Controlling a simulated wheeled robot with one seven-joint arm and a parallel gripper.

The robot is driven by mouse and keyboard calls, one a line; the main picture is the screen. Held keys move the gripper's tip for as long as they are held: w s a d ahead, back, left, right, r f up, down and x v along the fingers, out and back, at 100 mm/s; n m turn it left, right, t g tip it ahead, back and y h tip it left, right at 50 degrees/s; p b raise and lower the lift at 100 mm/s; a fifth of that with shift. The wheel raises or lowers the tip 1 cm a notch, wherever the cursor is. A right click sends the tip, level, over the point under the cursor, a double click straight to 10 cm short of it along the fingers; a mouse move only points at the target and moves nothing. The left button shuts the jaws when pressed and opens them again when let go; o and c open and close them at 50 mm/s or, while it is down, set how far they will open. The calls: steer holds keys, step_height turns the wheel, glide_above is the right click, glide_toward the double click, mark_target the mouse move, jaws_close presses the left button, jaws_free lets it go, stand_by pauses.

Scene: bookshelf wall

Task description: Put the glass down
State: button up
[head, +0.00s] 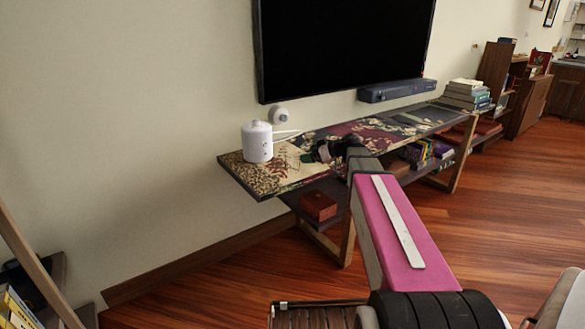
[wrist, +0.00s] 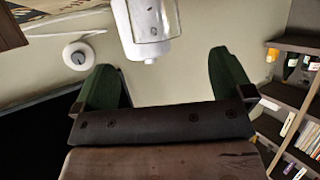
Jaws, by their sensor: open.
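A clear glass (wrist: 153,18) shows at the top of the wrist view, overlapping the white canister (wrist: 128,28) behind it. The glass is beyond the fingertips and not between them; its base is cut off or hard to make out. In the head view a faint clear shape by the canister (head: 257,143) may be the glass, but it is too small to be sure. My gripper (wrist: 164,75) is open, its two green fingers wide apart with nothing between them. In the head view my gripper (head: 320,152) is dark and low over the left part of the patterned table (head: 410,122).
A wall television (head: 345,45) hangs above. A red-brown box (head: 318,205) sits on the lower shelf. The table's front left corner is clear.

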mark_target(292, 156)
steer(key=x, duration=0.9)
steer(key=shift+w, duration=0.35)
steer(key=c, duration=1.2)
steer(key=shift+o, duration=0.2)
steer(key=shift+r, duration=0.15)
